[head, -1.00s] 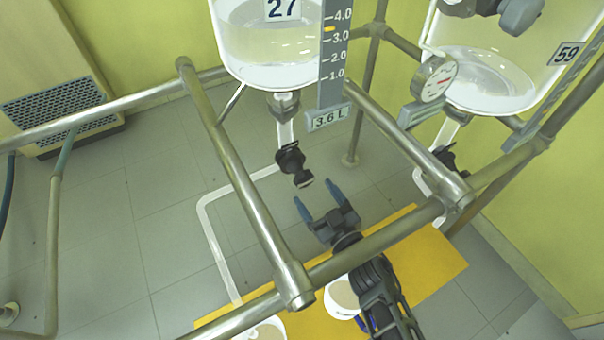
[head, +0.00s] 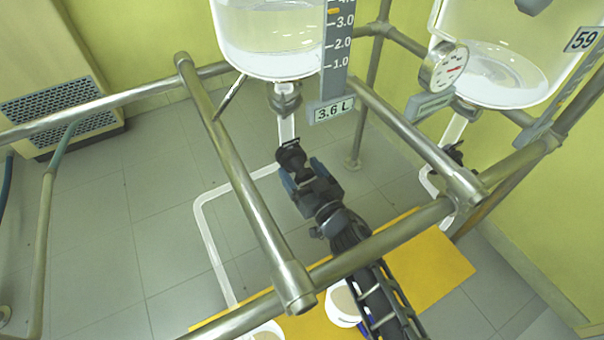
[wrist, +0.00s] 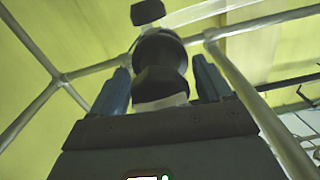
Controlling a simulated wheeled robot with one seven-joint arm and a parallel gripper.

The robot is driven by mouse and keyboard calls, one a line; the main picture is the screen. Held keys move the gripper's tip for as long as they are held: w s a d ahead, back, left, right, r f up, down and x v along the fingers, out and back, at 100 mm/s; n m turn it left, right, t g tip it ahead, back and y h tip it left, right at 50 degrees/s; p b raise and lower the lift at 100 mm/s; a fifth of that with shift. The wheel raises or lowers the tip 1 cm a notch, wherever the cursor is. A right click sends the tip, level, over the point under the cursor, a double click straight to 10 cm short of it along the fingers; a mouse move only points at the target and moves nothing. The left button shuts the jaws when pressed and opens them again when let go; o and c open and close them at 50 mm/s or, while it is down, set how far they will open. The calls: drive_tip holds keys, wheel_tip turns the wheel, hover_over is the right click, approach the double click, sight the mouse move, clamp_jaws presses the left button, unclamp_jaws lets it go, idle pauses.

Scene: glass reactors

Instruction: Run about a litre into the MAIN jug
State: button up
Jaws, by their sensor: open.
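A glass reactor (head: 268,35) with clear liquid hangs in the frame at upper middle in the head view. Its scale has a plate reading 3.6 L (head: 333,111). Below its outlet is a black drain valve (head: 291,157), which also shows in the wrist view (wrist: 161,70). My gripper (head: 305,176) is open, its blue fingers on either side of the valve; I cannot tell whether they touch it. In the wrist view my gripper (wrist: 165,90) straddles the valve. Two white jugs, one at lower middle (head: 343,318) and one at the bottom edge (head: 262,331), are partly hidden; no MAIN label is readable.
Metal rails (head: 243,185) cross in front of and around my arm. A second reactor marked 59 (head: 490,75) and a dial gauge (head: 444,66) are at right. A yellow mat (head: 425,262) lies on the grey floor under the jugs.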

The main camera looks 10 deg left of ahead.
drive_tip(key=shift+c, duration=0.3)
drive_tip(key=c, duration=1)
drive_tip(key=shift+o, duration=0.2)
drive_tip(key=shift+n, duration=0.3)
drive_tip(key=shift+n, duration=2.6)
drive_tip(key=o, duration=1)
